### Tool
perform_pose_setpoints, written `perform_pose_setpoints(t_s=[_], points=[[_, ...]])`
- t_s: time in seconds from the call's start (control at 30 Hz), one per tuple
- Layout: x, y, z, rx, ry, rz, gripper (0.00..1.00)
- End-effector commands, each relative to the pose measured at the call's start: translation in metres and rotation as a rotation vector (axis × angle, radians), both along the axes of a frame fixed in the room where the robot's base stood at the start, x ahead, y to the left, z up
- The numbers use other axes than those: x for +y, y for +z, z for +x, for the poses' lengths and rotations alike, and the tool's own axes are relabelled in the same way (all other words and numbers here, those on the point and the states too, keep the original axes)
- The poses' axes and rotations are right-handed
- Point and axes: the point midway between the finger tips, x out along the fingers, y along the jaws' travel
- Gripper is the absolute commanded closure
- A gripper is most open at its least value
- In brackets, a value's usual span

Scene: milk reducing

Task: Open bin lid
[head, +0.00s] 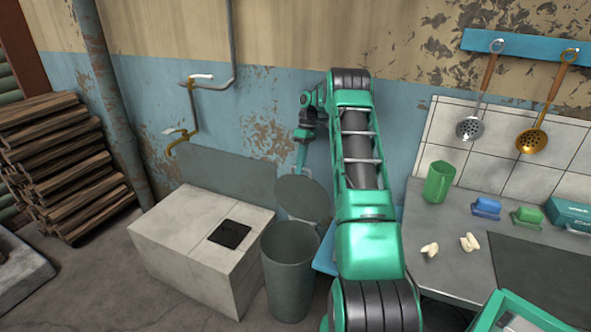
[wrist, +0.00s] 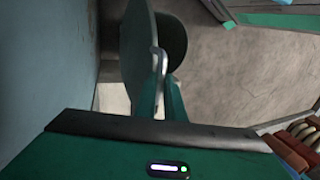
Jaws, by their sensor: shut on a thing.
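The grey-green bin (head: 288,285) stands on the floor, its round mouth open at the top. Its lid (head: 303,196) is tilted up behind the mouth, at the rear rim. In the wrist view the lid (wrist: 135,40) shows nearly edge-on, beside the dark bin mouth (wrist: 173,45). My gripper (head: 301,168) is at the top edge of the raised lid. In the wrist view my gripper (wrist: 160,65) is shut at the lid's edge; the exact contact is partly hidden by the fingers.
A pale tiled block (head: 190,235) with a dark square opening stands left of the bin, under a tap (head: 183,135). A counter (head: 450,210) with a green mug (head: 438,181) is at right. The blue wall is close behind my gripper. Floor is free in front of the block.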

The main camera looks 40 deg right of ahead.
Motion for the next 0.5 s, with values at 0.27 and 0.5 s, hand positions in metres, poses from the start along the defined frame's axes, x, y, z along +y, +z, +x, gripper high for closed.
perform_pose_setpoints(t_s=[0.27, 0.5], points=[[-0.0004, -0.0063, -0.0042, 0.013, -0.005, 0.005, 1.00], [0.0008, -0.0051, -0.0027, 0.009, -0.002, 0.005, 0.72]])
